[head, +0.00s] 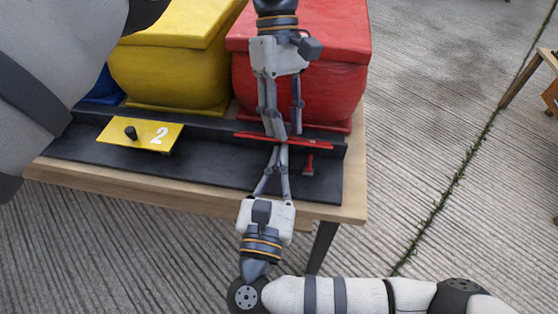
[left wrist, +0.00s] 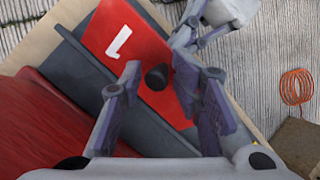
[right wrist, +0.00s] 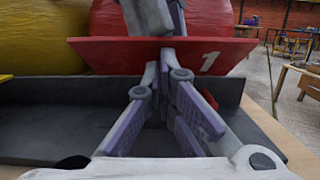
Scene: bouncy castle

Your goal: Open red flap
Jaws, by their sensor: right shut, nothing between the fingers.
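The red flap (head: 243,135) shows as a thin edge-on strip in the head view, raised from the black base in front of the red box (head: 340,88). Its face with a white 1 shows in the right wrist view (right wrist: 110,53) and left wrist view (left wrist: 118,42), which also shows its black knob (left wrist: 157,77). My left gripper (head: 287,132) is open above the flap, its fingers on either side of the knob. My right gripper (head: 281,150) is shut and empty, its tips close to the flap on the front side; contact is unclear.
A small red peg-like part (head: 308,166) stands on the black base (head: 210,177) right of my right gripper. The yellow flap (head: 155,139), marked 2, lies in front of the yellow box (head: 165,75). The wooden table (head: 355,185) ends just right; open floor lies beyond.

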